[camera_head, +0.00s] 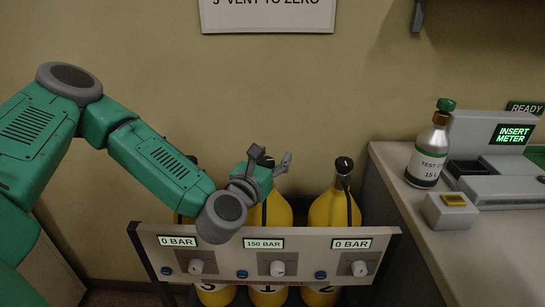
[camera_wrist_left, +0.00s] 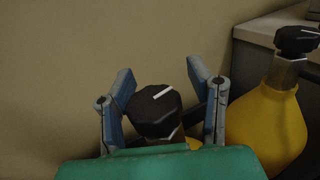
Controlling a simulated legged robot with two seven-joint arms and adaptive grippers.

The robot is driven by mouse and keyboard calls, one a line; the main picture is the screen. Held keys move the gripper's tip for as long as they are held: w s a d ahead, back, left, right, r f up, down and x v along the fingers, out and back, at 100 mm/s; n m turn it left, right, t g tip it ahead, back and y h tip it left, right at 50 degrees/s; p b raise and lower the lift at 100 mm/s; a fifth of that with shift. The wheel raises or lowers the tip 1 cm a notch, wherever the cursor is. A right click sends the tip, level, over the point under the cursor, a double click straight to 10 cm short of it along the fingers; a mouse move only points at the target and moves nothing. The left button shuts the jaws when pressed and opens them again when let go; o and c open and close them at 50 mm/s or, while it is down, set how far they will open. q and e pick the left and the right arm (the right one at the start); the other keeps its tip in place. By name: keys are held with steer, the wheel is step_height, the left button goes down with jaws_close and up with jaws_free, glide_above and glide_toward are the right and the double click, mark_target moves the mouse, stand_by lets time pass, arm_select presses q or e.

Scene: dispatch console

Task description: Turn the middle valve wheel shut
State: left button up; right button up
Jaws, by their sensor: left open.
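The middle valve wheel (camera_wrist_left: 157,108) is a black knob with a white line, on top of the middle yellow cylinder (camera_head: 275,212). In the left wrist view it lies between the two fingers of my left gripper (camera_wrist_left: 160,95), which is open. I cannot tell whether either finger touches it. In the head view my left gripper (camera_head: 270,162) is above the middle cylinder and hides its wheel. The right cylinder (camera_head: 330,208) has its own black valve wheel (camera_head: 344,165), which also shows in the left wrist view. My right gripper is not in view.
A grey panel (camera_head: 222,268) in front of the cylinders carries displays reading 0 BAR, 150 BAR (camera_head: 264,244) and 0 BAR, with white knobs. At right, a counter (camera_head: 480,250) holds a test bottle (camera_head: 428,150) and a device showing INSERT METER (camera_head: 513,134).

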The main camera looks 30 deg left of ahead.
arm_select(q)
steer(key=shift+a+f, duration=0.1)
steer(key=shift+a, duration=0.15)
jaws_close()
steer(key=shift+w+a+f, duration=0.1)
steer(key=shift+f, duration=0.05)
steer(key=shift+f, duration=0.1)
